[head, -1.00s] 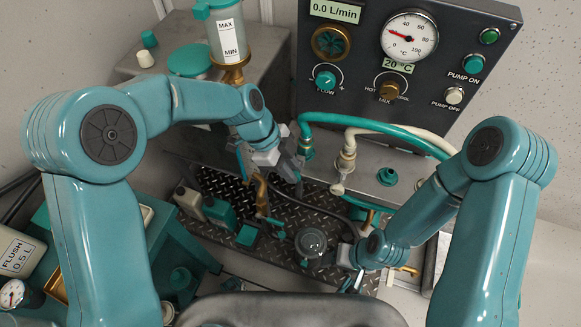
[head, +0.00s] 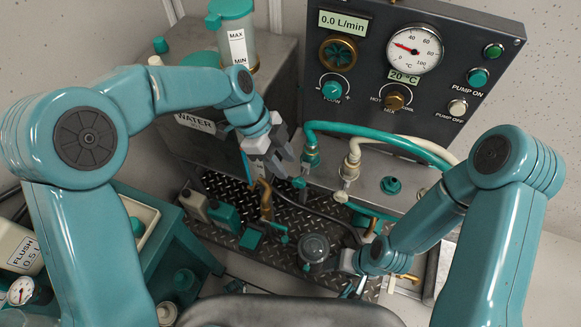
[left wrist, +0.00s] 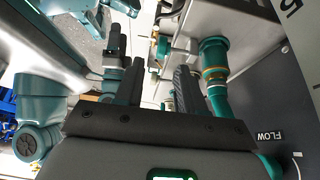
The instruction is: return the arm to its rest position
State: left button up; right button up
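My left arm comes in from the left in the head view and bends over the bench. Its gripper (head: 277,166) hangs above the dark tread plate (head: 325,222), left of the hose fittings. In the left wrist view the two dark fingers of the left gripper (left wrist: 158,78) stand apart, with nothing held between them. My right gripper (head: 350,264) is low at the right end of the tread plate, beside a round grey-capped part (head: 314,248). Its fingers are too small and partly hidden to read.
The control panel (head: 430,95) stands behind, with a gauge and knobs. A green hose (head: 375,133) and a white hose (head: 400,153) run in front of it. A coolant reservoir (head: 237,45) and a WATER tank (head: 195,120) stand behind the left arm. A teal cart (head: 185,245) is at lower left.

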pick_arm(q)
jog(key=shift+w+a+r, duration=0.1)
jog(key=shift+a+r, duration=0.15)
jog(key=shift+r, duration=0.15)
jog(key=shift+f, duration=0.1)
jog(key=s+a+f+n, duration=0.2)
jog(key=f+n, duration=0.3)
jog(key=f, duration=0.2)
jog(key=s+a+f+n, duration=0.2)
jog(key=s+f+n, duration=0.15)
jog(key=f, duration=0.35)
jog(key=s+a+f+n+t+y, duration=0.1)
jog(key=s+a+f+n+t, duration=0.15)
jog(key=s+f+n, duration=1)
notch_tip(320, 180, up, 21)
jog(key=a+n+p, duration=0.1)
jog(key=n+p, duration=0.1)
jog(key=p, duration=1.6)
jog(key=shift+n, duration=0.3)
